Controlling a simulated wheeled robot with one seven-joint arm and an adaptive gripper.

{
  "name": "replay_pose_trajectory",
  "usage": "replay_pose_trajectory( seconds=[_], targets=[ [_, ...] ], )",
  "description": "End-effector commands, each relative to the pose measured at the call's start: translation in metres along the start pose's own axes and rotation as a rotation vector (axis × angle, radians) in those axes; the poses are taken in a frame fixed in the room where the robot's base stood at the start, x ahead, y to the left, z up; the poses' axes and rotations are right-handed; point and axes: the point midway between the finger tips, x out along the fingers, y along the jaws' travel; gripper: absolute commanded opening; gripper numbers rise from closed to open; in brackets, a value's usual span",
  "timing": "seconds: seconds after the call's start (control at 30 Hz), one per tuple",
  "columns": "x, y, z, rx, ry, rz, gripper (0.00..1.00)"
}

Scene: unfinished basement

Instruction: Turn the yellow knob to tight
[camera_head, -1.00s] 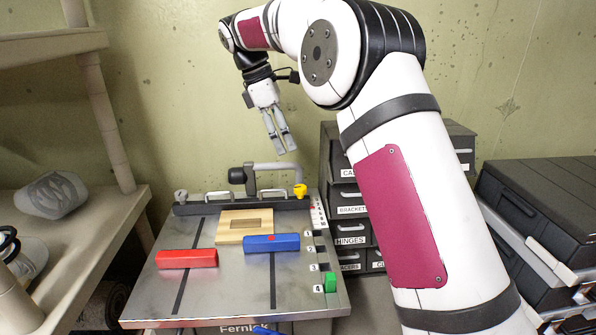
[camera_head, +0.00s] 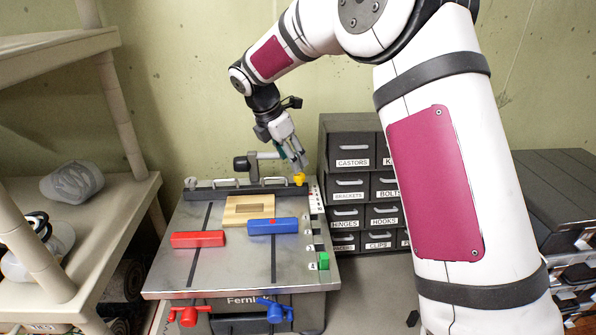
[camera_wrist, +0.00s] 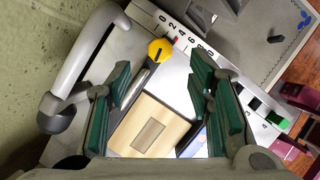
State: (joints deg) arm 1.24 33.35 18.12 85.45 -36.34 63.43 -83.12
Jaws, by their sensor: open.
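The yellow knob (camera_head: 299,178) sits at the back right corner of the grey machine table (camera_head: 185,265). In the wrist view the yellow knob (camera_wrist: 158,50) lies beyond the fingertips, roughly between them, beside a printed number scale (camera_wrist: 185,38). My gripper (camera_head: 297,160) is just above and behind the knob, pointing down. In the wrist view my gripper (camera_wrist: 163,80) is open, with green finger pads apart and nothing between them. I cannot tell from the head view how far the fingertips are from the knob.
A curved grey arm (camera_wrist: 85,55) rises close to the knob. A wooden block (camera_head: 247,210), a red bar (camera_head: 198,239) and a blue bar (camera_head: 272,226) lie on the table. Labelled drawers (camera_head: 350,165) stand close on the right. A shelf (camera_head: 115,210) is at left.

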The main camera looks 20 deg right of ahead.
Motion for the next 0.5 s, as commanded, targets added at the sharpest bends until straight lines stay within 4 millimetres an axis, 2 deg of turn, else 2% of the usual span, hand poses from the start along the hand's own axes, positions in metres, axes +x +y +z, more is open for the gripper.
replay_pose_trajectory(
  seconds=[0.1, 0.23, 0.5],
  targets=[
    [0.023, -0.002, 0.000, 0.001, 0.002, -0.004, 0.47],
    [0.043, -0.002, 0.000, 0.001, 0.002, -0.003, 0.47],
    [0.063, -0.001, 0.000, 0.002, 0.000, -0.001, 0.47]
  ],
)
